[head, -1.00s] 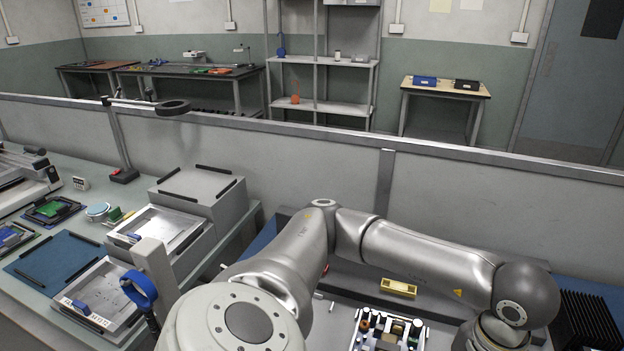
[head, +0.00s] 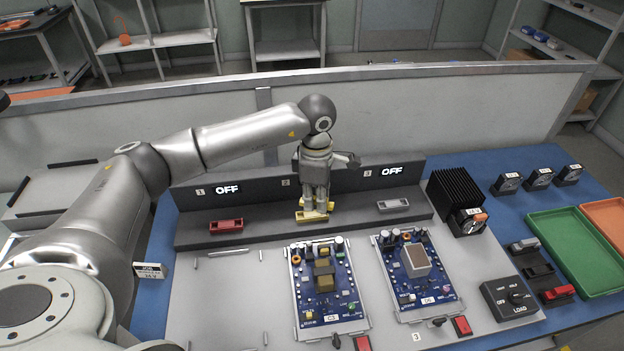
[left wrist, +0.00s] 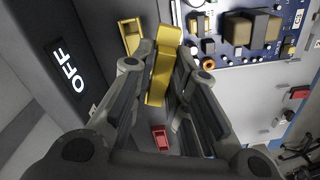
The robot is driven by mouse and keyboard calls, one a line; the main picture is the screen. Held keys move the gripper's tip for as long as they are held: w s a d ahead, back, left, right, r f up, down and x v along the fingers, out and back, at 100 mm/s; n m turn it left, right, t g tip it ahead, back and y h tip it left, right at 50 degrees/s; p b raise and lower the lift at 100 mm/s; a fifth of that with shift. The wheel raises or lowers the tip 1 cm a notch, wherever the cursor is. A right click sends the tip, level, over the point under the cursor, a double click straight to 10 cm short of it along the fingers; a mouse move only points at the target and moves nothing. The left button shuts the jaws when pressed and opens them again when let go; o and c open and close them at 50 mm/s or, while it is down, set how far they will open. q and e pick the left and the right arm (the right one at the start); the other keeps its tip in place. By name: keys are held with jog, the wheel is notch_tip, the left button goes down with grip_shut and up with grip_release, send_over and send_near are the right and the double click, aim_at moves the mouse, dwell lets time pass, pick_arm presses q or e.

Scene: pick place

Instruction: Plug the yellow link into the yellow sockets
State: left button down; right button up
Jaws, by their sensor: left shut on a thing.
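My left gripper (head: 315,205) points down at the middle of the dark ledge, above the yellow sockets (head: 312,216). In the left wrist view its fingers (left wrist: 165,85) are shut on the yellow link (left wrist: 164,72), a flat yellow bar. The yellow sockets, a hollow yellow block (left wrist: 131,36), show just beyond the link there. The link looks apart from the sockets in that view, but the height between them is hard to judge. In the head view the fingers partly cover link and sockets. My right gripper is not in view.
A red socket block (head: 226,226) lies left on the ledge and a grey one (head: 393,206) right. Two blue circuit boards (head: 349,302) (head: 446,292) stand in front. A black finned block (head: 455,192) and green tray (head: 574,250) are at right. Two displays read OFF.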

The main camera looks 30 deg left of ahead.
aim_at(312, 214)
pick_arm(q)
jog(key=w+a+n, duration=0.1)
jog(key=n, duration=0.2)
jog(key=shift+w+a+r+p, duration=0.1)
jog(key=shift+w+a+p, duration=0.25)
jog(key=shift+w+a, duration=0.05)
jog(key=shift+w+a+n, duration=0.2)
jog(key=shift+n, duration=0.3)
jog(key=shift+w+a+f, duration=0.1)
jog(key=shift+w+f, duration=0.05)
jog(key=shift+f, duration=0.05)
jog(key=shift+f+b, duration=0.85)
jog(key=shift+f, duration=0.65)
jog(key=shift+f+b, duration=0.75)
jog(key=shift+f, duration=0.3)
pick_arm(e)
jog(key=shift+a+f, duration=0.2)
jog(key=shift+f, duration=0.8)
pick_arm(q)
jog(key=shift+f+b, duration=0.15)
jog(key=shift+b, duration=0.25)
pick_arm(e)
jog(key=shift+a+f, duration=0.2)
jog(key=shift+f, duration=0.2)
pick_arm(q)
jog(key=shift+f+b, duration=0.3)
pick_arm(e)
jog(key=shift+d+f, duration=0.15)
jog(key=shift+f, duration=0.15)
